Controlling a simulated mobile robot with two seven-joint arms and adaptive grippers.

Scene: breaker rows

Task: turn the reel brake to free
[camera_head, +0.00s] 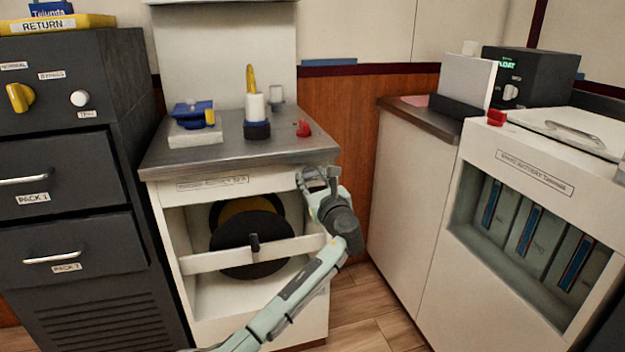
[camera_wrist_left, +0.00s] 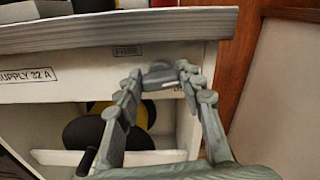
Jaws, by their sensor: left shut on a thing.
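The reel brake appears to be a small grey knob (camera_wrist_left: 160,76) on the upper front panel of the white cabinet (camera_head: 312,310). A small label (camera_wrist_left: 127,50), perhaps reading FREE, is just above and left of it in the left wrist view. My left gripper (camera_head: 319,178) is at the panel's right end, just under the worktop edge, with its fingers (camera_wrist_left: 161,72) shut on the knob from both sides. The fingers hide much of the knob, so I cannot tell its exact setting. The black and yellow reel (camera_head: 250,225) sits in the opening below. My right gripper is not in view.
A white crossbar (camera_head: 205,260) spans the reel opening. The metal worktop (camera_head: 235,152) overhangs just above my gripper and carries a red knob (camera_head: 303,128) and a white cylinder (camera_head: 255,108). A dark drawer cabinet (camera_head: 65,225) stands left. A white battery cabinet (camera_head: 500,155) stands right. Wooden floor lies between.

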